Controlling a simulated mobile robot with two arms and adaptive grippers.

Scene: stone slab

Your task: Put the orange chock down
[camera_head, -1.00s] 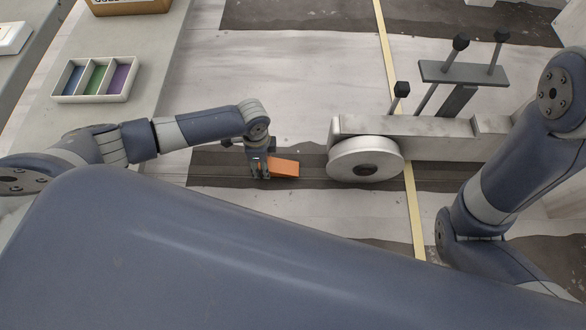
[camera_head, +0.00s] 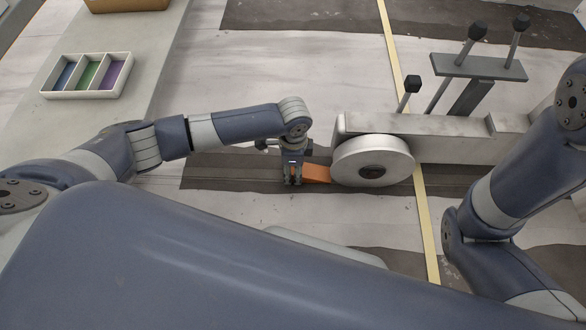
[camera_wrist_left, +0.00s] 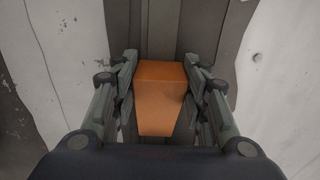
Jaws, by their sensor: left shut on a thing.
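The orange chock (camera_head: 317,173) is a wedge low over the dark strip, at the left side of the machine's pale wheel (camera_head: 371,161). Its right end looks very close to the wheel; I cannot tell whether they touch. My left gripper (camera_head: 292,180) is shut on the chock, which also shows between the two fingers in the left wrist view (camera_wrist_left: 160,95). I cannot tell whether the chock rests on the floor. My right arm comes in from the right, but its gripper is out of view.
The grey machine (camera_head: 430,137) carries the wheel and a panel with black-knobbed levers (camera_head: 477,66). A yellow line (camera_head: 424,215) runs across the floor. A tray with blue, green and purple compartments (camera_head: 127,67) sits on a bench at upper left. Pale floor left of the machine is clear.

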